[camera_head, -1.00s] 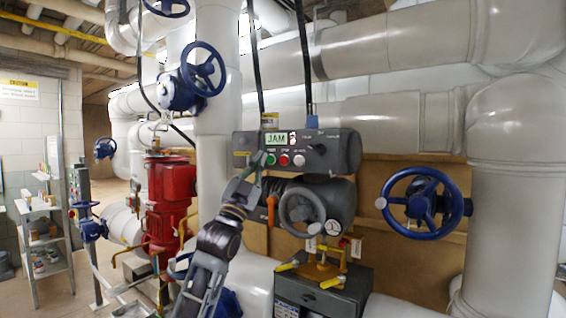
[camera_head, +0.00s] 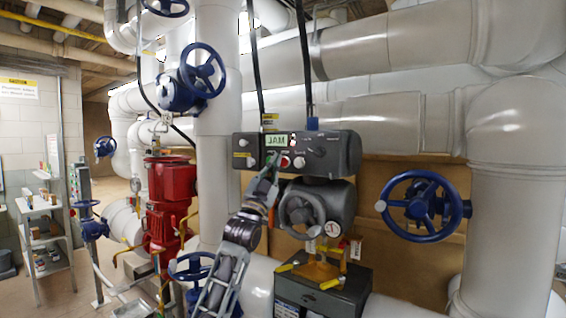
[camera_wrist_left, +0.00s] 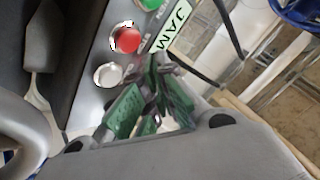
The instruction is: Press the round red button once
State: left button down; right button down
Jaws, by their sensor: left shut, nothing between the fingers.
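The round red button (camera_head: 285,162) is on the front of the dark grey control box (camera_head: 335,150), below a green display reading JAM (camera_head: 277,140). In the left wrist view the red button (camera_wrist_left: 127,39) lies between a green button (camera_wrist_left: 150,3) and a white button (camera_wrist_left: 108,75). My left gripper (camera_head: 274,166) is shut and empty, just left of the red button in the head view, and it hides the green button there. In the left wrist view its green-padded fingers (camera_wrist_left: 152,85) appear apart from the red button. My right gripper is not in view.
A grey handwheel (camera_head: 299,208) sits below the box. A blue valve wheel (camera_head: 423,205) is to the right and a red pump (camera_head: 170,195) to the left. A grey box with yellow handles (camera_head: 323,290) stands below. Large pipes surround the panel.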

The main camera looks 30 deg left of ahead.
pick_arm(q)
jog(key=shift+w, duration=0.8)
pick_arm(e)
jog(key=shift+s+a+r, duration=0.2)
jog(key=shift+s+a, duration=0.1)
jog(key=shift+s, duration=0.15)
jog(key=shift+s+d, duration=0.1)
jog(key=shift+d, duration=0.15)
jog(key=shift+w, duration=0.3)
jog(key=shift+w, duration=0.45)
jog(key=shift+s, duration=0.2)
